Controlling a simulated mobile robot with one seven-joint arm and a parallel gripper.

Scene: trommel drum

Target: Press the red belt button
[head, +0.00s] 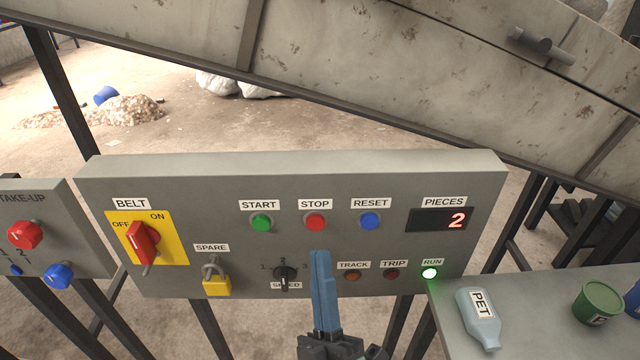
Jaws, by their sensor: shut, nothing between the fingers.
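The red button (315,222) under the STOP label is on the grey control panel (330,175) marked BELT, in the head view. A green button (261,223) labelled START is to its left and a blue button (370,221) labelled RESET to its right. My gripper (320,256) has blue fingers, shut with nothing between them. In the picture its tips are a little below the red button. I cannot tell how far they are from the panel.
The panel also has a red rotary switch (143,243), a yellow padlock (216,282), a speed knob (285,276) and a lit green RUN lamp (430,273). The display (441,220) reads 2. A PET bottle (478,318) and green cup (598,303) occupy the right-hand table.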

